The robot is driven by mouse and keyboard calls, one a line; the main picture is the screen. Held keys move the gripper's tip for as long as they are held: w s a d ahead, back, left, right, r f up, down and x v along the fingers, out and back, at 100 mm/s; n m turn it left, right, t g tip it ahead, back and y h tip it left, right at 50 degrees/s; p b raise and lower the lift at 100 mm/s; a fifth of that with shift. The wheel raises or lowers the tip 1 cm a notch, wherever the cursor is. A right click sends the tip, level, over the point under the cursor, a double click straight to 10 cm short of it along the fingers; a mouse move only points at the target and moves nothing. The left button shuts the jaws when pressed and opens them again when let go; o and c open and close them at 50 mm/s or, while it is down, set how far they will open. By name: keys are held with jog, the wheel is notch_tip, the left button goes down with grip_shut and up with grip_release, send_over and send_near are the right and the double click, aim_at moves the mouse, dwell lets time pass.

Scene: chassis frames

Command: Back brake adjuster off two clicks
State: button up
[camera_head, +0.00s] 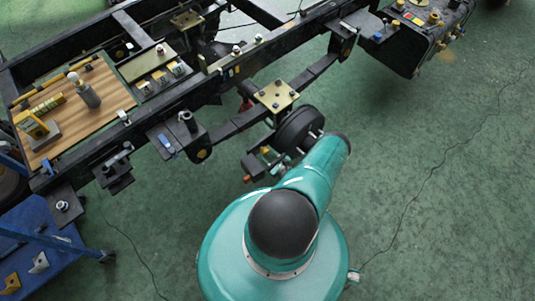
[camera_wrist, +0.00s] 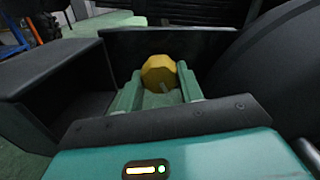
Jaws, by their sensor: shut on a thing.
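In the wrist view a yellow faceted knob (camera_wrist: 159,72), which looks like the brake adjuster, sits between the two teal fingers of my gripper (camera_wrist: 160,90). The fingers are shut on its sides. Dark metal walls stand close on the left and behind. In the head view my teal arm reaches up to the black round brake drum (camera_head: 297,128) on the axle. The arm covers part of the drum area, and I cannot make out the knob or my fingertips clearly there.
The black chassis frame (camera_head: 225,72) crosses the upper half of the head view. A wooden board (camera_head: 112,98) with tools and parts lies on it at left. A blue cart (camera_head: 40,265) stands at lower left. The green floor (camera_head: 440,200) at right is clear.

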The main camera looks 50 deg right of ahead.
jog(key=shift+s, duration=0.1)
dwell(0.3)
jog(key=o, duration=1)
jog(key=v, duration=1.3)
jog(key=shift+s, duration=0.35)
